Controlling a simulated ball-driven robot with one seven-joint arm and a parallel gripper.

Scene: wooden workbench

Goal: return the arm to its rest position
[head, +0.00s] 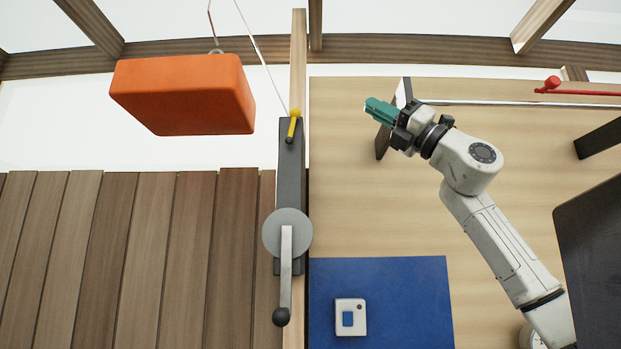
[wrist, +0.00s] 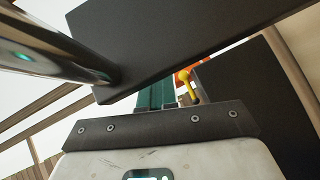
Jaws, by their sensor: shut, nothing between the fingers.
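My arm reaches from the lower right over the wooden workbench (head: 350,215) in the head view. My gripper (head: 371,106), with teal fingers, is shut and empty near the upper left part of the bench, pointing left. It is beside a dark upright plate (head: 382,142) that carries one end of a metal rod. In the wrist view the teal fingers (wrist: 155,97) show side by side, partly hidden behind a dark plate (wrist: 185,35). I cannot tell whether the gripper touches that plate.
A crank winch (head: 288,232) with a yellow-tipped lever (head: 293,125) stands on the bench's left edge. An orange block (head: 185,95) hangs by a cord beyond it. A blue mat (head: 400,300) holds a white box with a blue button (head: 350,317). A red-handled rod (head: 552,85) is at the right.

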